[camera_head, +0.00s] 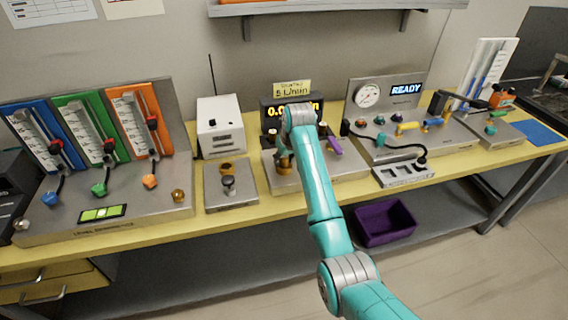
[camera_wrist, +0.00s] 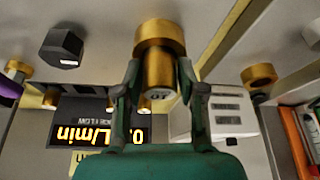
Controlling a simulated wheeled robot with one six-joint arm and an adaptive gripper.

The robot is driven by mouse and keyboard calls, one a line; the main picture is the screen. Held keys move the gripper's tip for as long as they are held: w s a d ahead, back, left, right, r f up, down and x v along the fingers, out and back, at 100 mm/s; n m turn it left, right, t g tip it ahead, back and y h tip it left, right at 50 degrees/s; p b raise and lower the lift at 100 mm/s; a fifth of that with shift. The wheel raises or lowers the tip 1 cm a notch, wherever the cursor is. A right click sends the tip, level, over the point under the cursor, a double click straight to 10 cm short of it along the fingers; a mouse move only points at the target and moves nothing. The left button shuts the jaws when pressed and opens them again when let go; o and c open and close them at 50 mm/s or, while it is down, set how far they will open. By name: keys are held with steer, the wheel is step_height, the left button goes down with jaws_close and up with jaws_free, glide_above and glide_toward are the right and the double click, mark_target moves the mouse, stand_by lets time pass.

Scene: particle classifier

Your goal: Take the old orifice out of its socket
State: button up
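My gripper (camera_wrist: 160,75) is at the middle station in the wrist view, its two fingers on either side of a brass orifice (camera_wrist: 159,75). The orifice has a wide collar and a narrower end with a small dark marking facing the camera. The fingers are drawn in and appear shut on it. Whether its far end sits in the socket is hidden. In the head view my arm covers most of the grip, and brass parts (camera_head: 284,163) show beside it above the metal base (camera_head: 318,175).
The flow display (camera_wrist: 100,133) is close by under a "5 L/min" sign (camera_head: 292,88). A white box (camera_head: 220,126) and a small plate with a black knob (camera_head: 229,185) stand left. A slotted grey tray (camera_head: 403,173) is right. A purple bin (camera_head: 386,222) is below the bench.

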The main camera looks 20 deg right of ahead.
jaws_close()
steer(key=shift+r, duration=0.1)
